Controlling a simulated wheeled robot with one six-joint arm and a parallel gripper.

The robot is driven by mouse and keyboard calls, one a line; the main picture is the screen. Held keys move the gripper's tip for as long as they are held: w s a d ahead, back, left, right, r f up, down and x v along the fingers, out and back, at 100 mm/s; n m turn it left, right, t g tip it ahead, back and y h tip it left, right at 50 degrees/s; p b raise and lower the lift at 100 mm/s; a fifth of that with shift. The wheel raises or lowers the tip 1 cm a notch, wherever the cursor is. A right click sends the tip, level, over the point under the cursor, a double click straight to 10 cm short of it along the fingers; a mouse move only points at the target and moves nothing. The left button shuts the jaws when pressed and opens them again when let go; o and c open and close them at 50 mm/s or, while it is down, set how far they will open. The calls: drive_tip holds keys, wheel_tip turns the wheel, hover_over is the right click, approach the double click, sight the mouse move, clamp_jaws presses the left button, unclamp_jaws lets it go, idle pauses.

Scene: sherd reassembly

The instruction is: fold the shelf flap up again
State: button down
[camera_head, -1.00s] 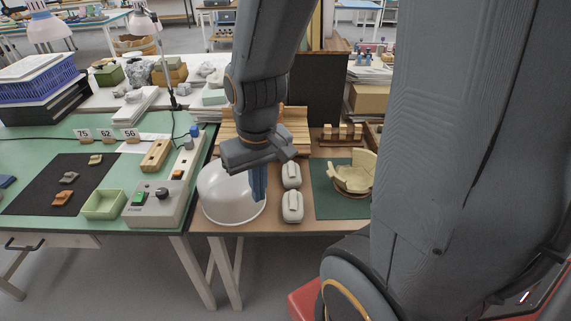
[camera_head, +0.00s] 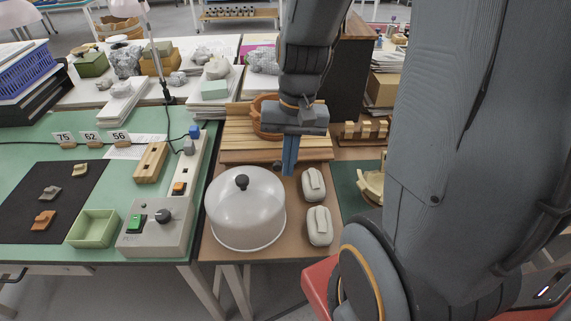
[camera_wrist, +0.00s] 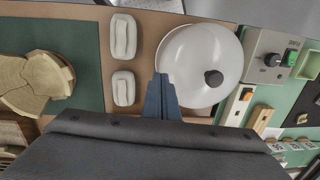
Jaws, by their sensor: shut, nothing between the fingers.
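My gripper (camera_head: 289,165) is shut and empty, pointing down in front of the slatted wooden board (camera_head: 238,143) at the back of the brown table (camera_head: 225,245). In the wrist view its fingers (camera_wrist: 161,85) are together, beside the clear dome with a dark knob (camera_wrist: 200,65). I cannot tell for sure which part is the shelf flap; no hinge is plain to see. The fingers hide a little of the slatted board, and my arm covers much of the right side.
The clear dome (camera_head: 245,215) stands on the brown table, with two pale padded blocks (camera_head: 318,225) to its right. A green mat (camera_wrist: 45,65) holds a partly built pot (camera_wrist: 35,82). A control box (camera_head: 155,232) and a green tray (camera_head: 94,229) stand at left.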

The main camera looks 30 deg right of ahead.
sight(277, 159)
drive_tip(key=w+d+f+m+t+y+b, duration=0.1)
drive_tip(key=w+d+f+m+y+b, duration=0.1)
drive_tip(key=m, duration=0.4)
drive_tip(key=w+d+f+m+t+y+b, duration=0.1)
drive_tip(key=w+d+f+m+y+b, duration=0.1)
drive_tip(key=w+d+f+m, duration=0.1)
drive_tip(key=w+d+f+m+t+y+b, duration=0.1)
drive_tip(key=w+d+f+m+y+b, duration=0.1)
drive_tip(key=d+m, duration=0.5)
drive_tip(key=shift+w+d+f+m+y+b, duration=0.1)
drive_tip(key=shift+w+d+m+y+b, duration=0.1)
drive_tip(key=shift+w+m+y, duration=0.25)
drive_tip(key=shift+w+d+f+m+y+b, duration=0.15)
drive_tip(key=shift+w+m, duration=0.2)
drive_tip(key=shift+w, duration=0.25)
drive_tip(key=x, duration=0.9)
drive_tip(key=shift+w+a+f, duration=0.15)
drive_tip(key=shift+w+a, duration=0.1)
